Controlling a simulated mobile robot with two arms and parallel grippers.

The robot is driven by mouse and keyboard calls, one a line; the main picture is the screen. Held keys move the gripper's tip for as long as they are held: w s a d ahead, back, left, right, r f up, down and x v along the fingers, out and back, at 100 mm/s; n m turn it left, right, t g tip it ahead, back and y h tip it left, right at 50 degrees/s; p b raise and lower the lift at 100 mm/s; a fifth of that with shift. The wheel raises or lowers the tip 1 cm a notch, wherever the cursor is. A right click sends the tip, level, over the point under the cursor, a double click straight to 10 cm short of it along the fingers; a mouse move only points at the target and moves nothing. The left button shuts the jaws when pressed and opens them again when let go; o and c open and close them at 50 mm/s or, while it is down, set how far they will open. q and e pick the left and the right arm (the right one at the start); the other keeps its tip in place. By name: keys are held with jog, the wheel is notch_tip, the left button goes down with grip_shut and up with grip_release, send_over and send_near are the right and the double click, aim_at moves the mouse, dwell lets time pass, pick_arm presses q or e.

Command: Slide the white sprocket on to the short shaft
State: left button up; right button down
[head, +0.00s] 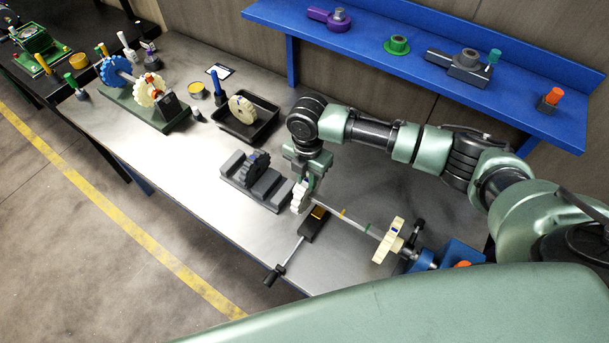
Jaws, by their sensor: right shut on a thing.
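My right gripper (307,178) points down over the middle of the table, shut on a white sprocket (299,199). The sprocket is upright, at the left end of a grey shaft (345,216) with orange and green bands. I cannot tell whether the shaft's tip is inside the sprocket's bore or just behind it. A cream sprocket (388,241) sits around the shaft's right part, beside a blue housing (424,261). Which shaft is the short one is not clear from this view. My left gripper is out of view.
A dark gear stands in a grey block (236,165) left of my gripper. A black tray (262,133) holds a cream wheel (243,109). A rod with a black handle (272,276) lies in front. A blue shelf (367,53) with parts runs behind. The table's left front is clear.

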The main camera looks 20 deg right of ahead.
jog(key=shift+s+d, duration=0.1)
jog(key=shift+s+d, duration=0.2)
jog(key=shift+s, duration=0.15)
jog(key=shift+s+d, duration=0.8)
jog(key=shift+s, duration=0.15)
jog(key=shift+s, duration=0.1)
jog(key=shift+s+d, duration=1.4)
jog(key=shift+s, duration=0.35)
jog(key=shift+s+d, duration=1.35)
jog(key=shift+s, duration=0.45)
jog(key=shift+s+d, duration=1.4)
jog(key=shift+s, duration=0.35)
jog(key=c, duration=1.2)
grip_release()
